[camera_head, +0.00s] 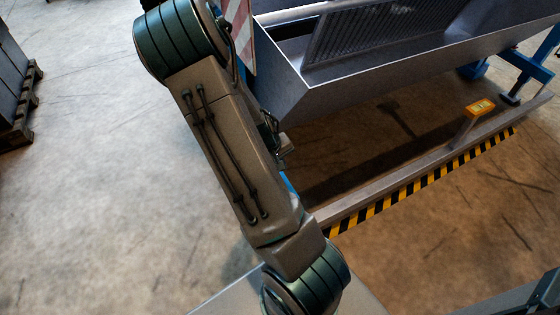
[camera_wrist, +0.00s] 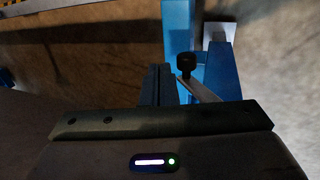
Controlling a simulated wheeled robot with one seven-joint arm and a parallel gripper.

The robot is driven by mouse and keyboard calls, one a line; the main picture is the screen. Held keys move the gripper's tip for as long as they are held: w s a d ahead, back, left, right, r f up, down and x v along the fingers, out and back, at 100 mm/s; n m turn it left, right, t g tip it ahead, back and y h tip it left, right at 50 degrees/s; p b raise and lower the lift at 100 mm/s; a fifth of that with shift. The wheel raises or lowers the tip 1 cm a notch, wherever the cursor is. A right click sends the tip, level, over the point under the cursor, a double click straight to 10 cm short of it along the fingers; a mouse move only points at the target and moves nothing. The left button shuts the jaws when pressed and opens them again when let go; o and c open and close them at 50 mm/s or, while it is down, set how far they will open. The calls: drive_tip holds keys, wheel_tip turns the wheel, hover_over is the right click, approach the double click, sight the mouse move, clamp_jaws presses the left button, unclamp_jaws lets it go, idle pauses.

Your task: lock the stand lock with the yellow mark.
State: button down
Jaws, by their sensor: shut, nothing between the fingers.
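In the wrist view a blue stand (camera_wrist: 178,30) shows with a black round knob (camera_wrist: 187,61) and a grey lever (camera_wrist: 201,90) slanting down to the right below it. I cannot tell whether this is the lock with the yellow mark; no yellow mark shows on it. My gripper (camera_wrist: 158,72) is shut and empty, its dark fingers just left of the knob and lever. I cannot tell whether they touch. In the head view my arm covers this place, and my gripper is not clearly seen there.
A grey metal sieve trough (camera_head: 370,75) lies right of my arm. A rail (camera_head: 400,172) with black-yellow striping and a post with an orange-yellow label (camera_head: 480,107) runs below it. Another blue stand (camera_head: 528,66) is at the far right. Floor at the left is clear up to a pallet (camera_head: 22,120).

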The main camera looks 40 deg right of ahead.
drive_tip(key=shift+f, duration=0.5)
idle(0.4)
drive_tip(key=p+v, duration=0.6)
drive_tip(key=v, duration=0.8)
drive_tip(key=shift+a, duration=0.1)
drive_tip(key=a+r+n+t+y+p, duration=0.1)
drive_tip(key=a+r+y+p, duration=0.2)
drive_tip(key=a+r+p, duration=1.1)
drive_tip(key=s+r+t+p, duration=0.1)
drive_tip(key=s+r+p, duration=0.3)
drive_tip(key=r, duration=1)
drive_tip(key=s+a+r+t+p, duration=0.1)
drive_tip(key=s+r+p, duration=0.4)
drive_tip(key=r, duration=0.9)
drive_tip(key=shift+s+a+n+y, duration=0.2)
drive_tip(key=shift+s+n+y, duration=0.1)
drive_tip(key=shift+s, duration=0.65)
